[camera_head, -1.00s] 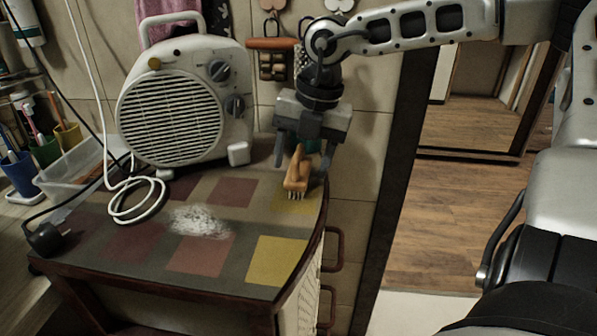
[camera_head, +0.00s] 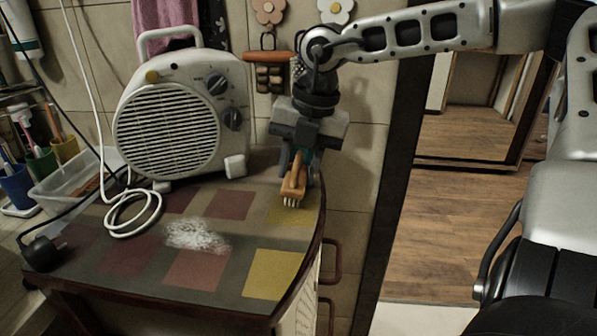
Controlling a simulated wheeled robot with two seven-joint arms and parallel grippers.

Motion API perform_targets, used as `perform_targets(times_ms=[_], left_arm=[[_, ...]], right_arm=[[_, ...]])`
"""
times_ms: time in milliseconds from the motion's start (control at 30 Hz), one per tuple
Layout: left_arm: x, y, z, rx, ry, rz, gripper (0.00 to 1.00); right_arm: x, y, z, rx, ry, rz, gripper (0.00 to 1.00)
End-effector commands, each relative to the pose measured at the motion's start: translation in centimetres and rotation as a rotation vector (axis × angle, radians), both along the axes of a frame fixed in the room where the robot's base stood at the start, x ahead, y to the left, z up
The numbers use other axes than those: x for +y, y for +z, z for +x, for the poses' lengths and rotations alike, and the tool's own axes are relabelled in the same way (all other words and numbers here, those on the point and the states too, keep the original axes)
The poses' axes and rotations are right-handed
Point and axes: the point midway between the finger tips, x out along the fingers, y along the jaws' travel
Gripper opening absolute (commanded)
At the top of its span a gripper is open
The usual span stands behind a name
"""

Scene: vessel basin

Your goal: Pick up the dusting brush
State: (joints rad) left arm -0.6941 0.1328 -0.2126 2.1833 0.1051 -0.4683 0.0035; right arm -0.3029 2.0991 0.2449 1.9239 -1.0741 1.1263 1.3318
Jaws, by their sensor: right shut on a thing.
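The dusting brush (camera_head: 293,184) has an orange-brown wooden body with pale bristles at its near end. It is at the right side of the cabinet top, pointing toward the camera. My right gripper (camera_head: 298,170) comes down over it from above and is shut on it. The gripper hides the brush's far part. I cannot tell whether the bristles touch the cabinet top. My left gripper is not in view.
A white fan heater (camera_head: 180,110) stands left of the gripper, its white cord (camera_head: 133,214) looped in front. White powder (camera_head: 196,236) lies on the patterned cabinet top (camera_head: 225,262). A black plug (camera_head: 41,252) lies at the left edge. Cups and a clear tray stand farther left.

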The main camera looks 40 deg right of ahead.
Motion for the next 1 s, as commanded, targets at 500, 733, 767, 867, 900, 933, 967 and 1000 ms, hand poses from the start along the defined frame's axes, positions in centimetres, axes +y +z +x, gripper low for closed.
perform_targets(times_ms=[500,733,767,867,900,933,967,1000], left_arm=[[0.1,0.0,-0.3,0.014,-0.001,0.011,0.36],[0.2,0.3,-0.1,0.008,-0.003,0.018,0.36],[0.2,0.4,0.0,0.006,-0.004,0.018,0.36],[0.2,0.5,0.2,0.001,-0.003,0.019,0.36],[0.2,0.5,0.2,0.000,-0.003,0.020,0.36],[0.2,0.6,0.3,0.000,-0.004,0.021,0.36],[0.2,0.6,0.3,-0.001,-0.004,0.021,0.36],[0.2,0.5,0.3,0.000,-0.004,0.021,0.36]], right_arm=[[0.0,12.1,0.0,-0.005,0.000,-0.004,0.10],[0.0,16.0,0.0,-0.002,0.000,-0.001,0.10],[0.0,16.3,0.0,-0.001,0.001,-0.001,0.10],[0.0,17.0,0.0,0.000,0.001,0.000,0.10],[0.0,17.1,0.0,0.000,0.002,0.000,0.10],[0.0,17.2,0.0,0.000,0.002,0.000,0.10],[0.0,17.2,0.0,0.000,0.002,0.000,0.10],[0.0,17.2,0.0,0.000,0.002,0.000,0.10]])
